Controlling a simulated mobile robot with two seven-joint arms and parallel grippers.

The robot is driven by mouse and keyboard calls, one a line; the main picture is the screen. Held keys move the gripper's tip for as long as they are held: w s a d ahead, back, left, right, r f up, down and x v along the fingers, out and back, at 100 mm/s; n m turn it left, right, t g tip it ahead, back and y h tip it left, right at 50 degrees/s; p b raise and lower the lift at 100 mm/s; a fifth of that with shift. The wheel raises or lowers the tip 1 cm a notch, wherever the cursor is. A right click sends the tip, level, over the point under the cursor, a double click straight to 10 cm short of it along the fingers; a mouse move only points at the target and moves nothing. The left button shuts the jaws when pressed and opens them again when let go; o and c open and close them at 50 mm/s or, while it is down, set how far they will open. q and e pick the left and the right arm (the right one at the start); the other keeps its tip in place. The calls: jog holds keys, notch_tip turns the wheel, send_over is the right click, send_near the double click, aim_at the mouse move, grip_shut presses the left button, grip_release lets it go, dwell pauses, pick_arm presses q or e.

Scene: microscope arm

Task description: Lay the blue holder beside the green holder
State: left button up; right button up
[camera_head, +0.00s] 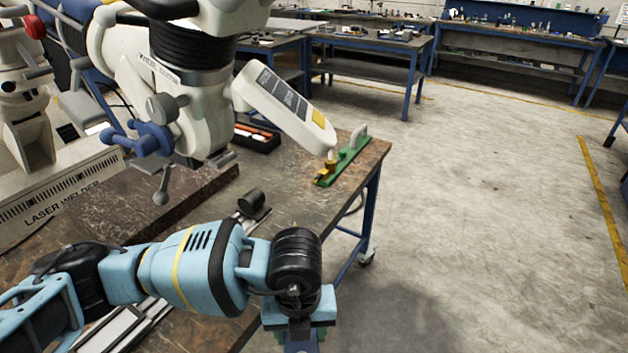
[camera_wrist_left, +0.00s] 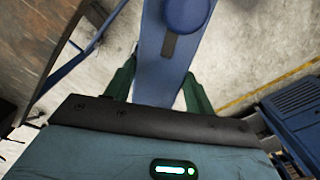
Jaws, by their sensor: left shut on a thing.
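The green holder (camera_head: 348,163) lies near the far right corner of the worktable, with a yellow piece at its near end and a pale upright piece at its far end. My left gripper (camera_head: 301,335) is beyond the table's right edge, over the floor, near the bottom of the head view. In the left wrist view the dark green fingers of my left gripper (camera_wrist_left: 160,90) are shut on the blue holder (camera_wrist_left: 162,60), a flat blue bar with a round knob and a dark slot. Only a little of the blue holder (camera_head: 301,348) shows in the head view. My right gripper is not in view.
The white microscope arm (camera_head: 285,108) hangs over the worktable (camera_head: 312,195), close to the green holder. A dark tray (camera_head: 255,138) with tools lies behind it. A metal rail with a black knob (camera_head: 252,203) lies on the table. The floor (camera_head: 480,220) at right is clear.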

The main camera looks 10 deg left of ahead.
pick_arm(q)
jog(key=m, duration=0.3)
jog(key=r+m, duration=0.1)
jog(key=m, duration=0.2)
jog(key=shift+w+d, duration=0.1)
jog(key=shift+d, duration=0.05)
jog(key=m, duration=0.4)
jog(key=shift+d+r, duration=0.1)
jog(key=shift+r, duration=0.3)
jog(key=m, duration=0.4)
jog(key=shift+d+r, duration=0.1)
jog(key=shift+r, duration=0.25)
jog(key=m, duration=0.3)
jog(key=r+m, duration=0.1)
jog(key=m, duration=0.2)
jog(key=shift+d, duration=0.1)
jog(key=m, duration=0.4)
jog(key=shift+d+r, duration=0.1)
jog(key=shift+r, duration=0.2)
jog(key=m, duration=0.3)
jog(key=r+m, duration=0.1)
jog(key=m, duration=0.2)
jog(key=shift+d, duration=0.1)
jog(key=m, duration=0.4)
jog(key=shift+r, duration=0.25)
jog(key=m, duration=0.5)
jog(key=shift+d+r, duration=0.1)
jog(key=shift+r, duration=0.25)
jog(key=shift+d, duration=0.15)
